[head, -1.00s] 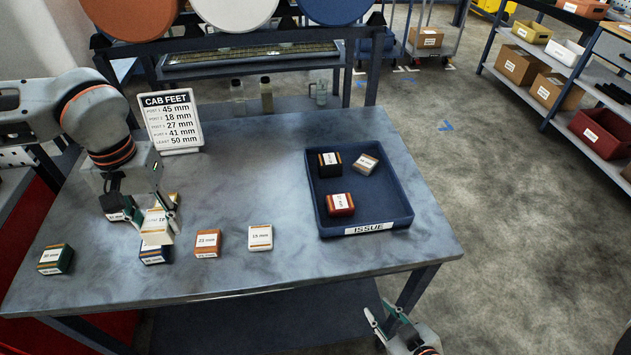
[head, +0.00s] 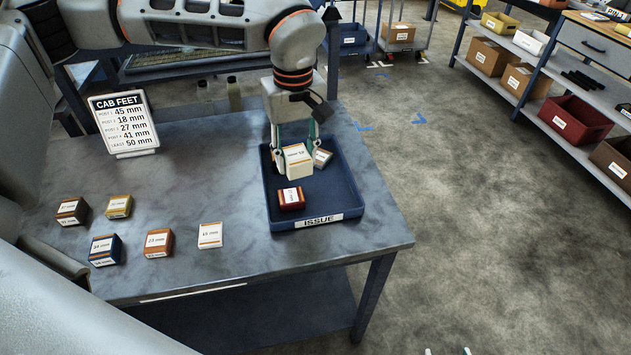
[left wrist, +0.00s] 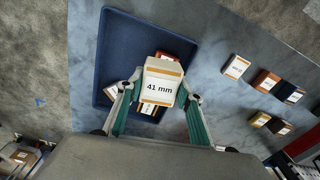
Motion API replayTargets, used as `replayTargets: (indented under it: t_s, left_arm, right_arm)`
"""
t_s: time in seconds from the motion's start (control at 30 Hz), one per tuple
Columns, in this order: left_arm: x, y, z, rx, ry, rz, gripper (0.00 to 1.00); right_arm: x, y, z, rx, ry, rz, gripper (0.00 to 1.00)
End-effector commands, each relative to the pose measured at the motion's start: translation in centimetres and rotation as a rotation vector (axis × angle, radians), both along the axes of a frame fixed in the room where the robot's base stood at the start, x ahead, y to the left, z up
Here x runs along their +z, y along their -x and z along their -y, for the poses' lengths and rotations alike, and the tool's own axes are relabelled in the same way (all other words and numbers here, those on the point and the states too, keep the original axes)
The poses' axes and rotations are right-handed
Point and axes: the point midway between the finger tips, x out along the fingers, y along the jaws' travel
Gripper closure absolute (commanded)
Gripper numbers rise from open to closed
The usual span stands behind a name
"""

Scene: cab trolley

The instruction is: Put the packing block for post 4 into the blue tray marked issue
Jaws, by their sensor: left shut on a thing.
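My left gripper (head: 297,160) is shut on a cream block with orange bands (head: 298,162). In the left wrist view this block (left wrist: 160,88) reads 41 mm. The gripper holds it over the blue tray (head: 320,217) marked ISSUE; whether it touches anything below, I cannot tell. In the tray, a red block (head: 291,199) lies near the front and a pale-topped block (head: 322,157) shows behind the held one. The CAB FEET sign (head: 124,122) stands at the table's back left; its fourth post line reads 41 mm. My right gripper (head: 447,352) shows only its fingertips, apart, at the bottom edge.
Several loose blocks stand on the table's left, among them a blue one (head: 106,250), an orange one (head: 158,243) and a white one (head: 210,235). Bottles (head: 234,93) stand behind the table. Shelving (head: 545,100) is at right, with open floor between.

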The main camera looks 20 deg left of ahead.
Motion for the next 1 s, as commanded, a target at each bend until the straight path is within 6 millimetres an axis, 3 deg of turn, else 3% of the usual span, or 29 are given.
replayTargets:
  t_s: [0.2, 0.4, 0.67, 0.83, 1.0]
  left_arm:
    - [3.2, -2.9, 2.2, 0.566, 0.009, 0.018, 0.88]
    - [5.9, -4.6, 4.3, 1.040, 0.023, 0.017, 0.88]
    - [8.0, -5.5, 5.8, 1.383, 0.031, 0.007, 0.88]
    - [6.6, -5.5, 6.0, 1.429, 0.029, 0.001, 0.88]
    - [2.5, -5.4, 5.9, 1.427, 0.027, 0.000, 0.88]
  right_arm:
    - [-0.8, 0.1, 0.0, 0.000, -0.001, -0.002, 0.48]
    - [-1.3, 0.1, -0.1, 0.000, -0.002, -0.004, 0.48]
    - [-1.7, 0.2, -0.1, 0.000, -0.001, -0.006, 0.48]
    - [-1.8, 0.2, -0.1, 0.000, -0.001, -0.006, 0.48]
    - [-2.1, 0.3, -0.1, 0.000, -0.002, -0.008, 0.48]
